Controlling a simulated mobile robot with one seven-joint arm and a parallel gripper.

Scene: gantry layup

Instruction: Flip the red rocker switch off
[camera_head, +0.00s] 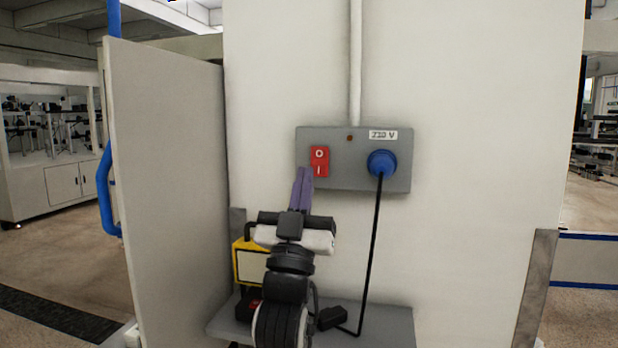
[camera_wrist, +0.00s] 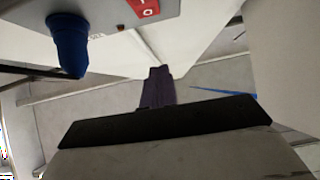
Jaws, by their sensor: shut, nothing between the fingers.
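The red rocker switch (camera_head: 319,161) is on the left part of a grey box on the white wall. It has a white circle mark at its top and a bar mark at its bottom. Which side is pressed in is too small to tell. My gripper (camera_head: 304,172), with purple fingers, is shut and empty. In the head view its tips are just left of the switch's lower part; whether they touch it I cannot tell. In the wrist view the switch (camera_wrist: 145,7) is at the top edge, partly cut off, and my fingers (camera_wrist: 158,72) show apart from it.
A black cable hangs from the plug to a grey shelf (camera_head: 385,325). A yellow case (camera_head: 248,262) stands behind my arm. A pale panel (camera_head: 165,190) stands at left.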

